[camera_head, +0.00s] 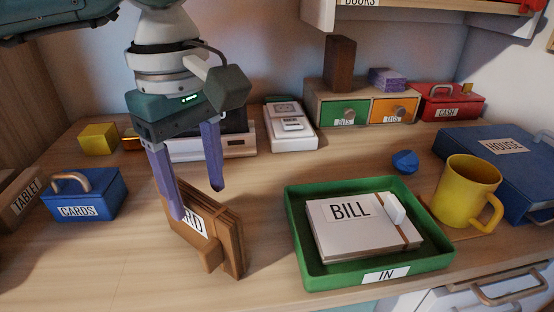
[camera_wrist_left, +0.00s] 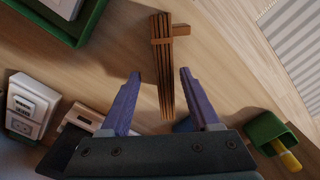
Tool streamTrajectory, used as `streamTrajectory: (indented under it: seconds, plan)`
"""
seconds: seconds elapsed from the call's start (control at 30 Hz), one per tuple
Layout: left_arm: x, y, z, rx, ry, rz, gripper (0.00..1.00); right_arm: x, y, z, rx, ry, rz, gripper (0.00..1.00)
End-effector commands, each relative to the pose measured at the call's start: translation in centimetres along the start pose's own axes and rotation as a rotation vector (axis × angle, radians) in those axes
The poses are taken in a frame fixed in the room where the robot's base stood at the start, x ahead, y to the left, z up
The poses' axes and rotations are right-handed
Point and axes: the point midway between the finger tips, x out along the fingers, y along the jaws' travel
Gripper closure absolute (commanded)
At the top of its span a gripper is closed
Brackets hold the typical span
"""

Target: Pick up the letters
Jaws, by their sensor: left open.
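A white bundle of letters labelled BILL (camera_head: 335,238) lies in the green IN tray (camera_head: 380,277), with a brown band and a small white tab on its right side. My left gripper (camera_head: 197,203) is left of the tray, pointing down, open. Its fingers are at the top of an upright brown bundle (camera_head: 227,245) with a partly hidden label ending in RD. In the left wrist view, the brown bundle (camera_wrist_left: 165,75) shows edge-on as thin slats, its near end between the spread fingers. I cannot tell whether they touch it. My right gripper is not in view.
A blue CARDS box (camera_head: 85,208) stands at the left, beside a TABLET box (camera_head: 20,200). A yellow mug (camera_head: 465,190) and blue HOUSE binder (camera_head: 490,160) stand right of the tray. Small drawers (camera_head: 340,113) and a red CASH box (camera_head: 450,105) are behind. Bare desk lies between bundle and tray.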

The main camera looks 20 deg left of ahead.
Motion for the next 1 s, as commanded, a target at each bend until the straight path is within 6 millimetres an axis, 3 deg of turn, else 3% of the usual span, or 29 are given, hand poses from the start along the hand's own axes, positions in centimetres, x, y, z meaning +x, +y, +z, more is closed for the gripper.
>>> streamTrajectory:
  seconds: [0.3, 0.6, 1.0]
  plan:
    - [4.7, -0.7, 0.2, 0.0, -0.003, -0.002, 0.38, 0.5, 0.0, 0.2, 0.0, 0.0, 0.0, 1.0]
    - [5.0, -0.6, 0.1, 0.0, -0.003, 0.001, 0.39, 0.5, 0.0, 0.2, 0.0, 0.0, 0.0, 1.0]
    - [5.0, -0.6, 0.2, 0.0, -0.003, 0.001, 0.84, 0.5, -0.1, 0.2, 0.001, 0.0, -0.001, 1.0]
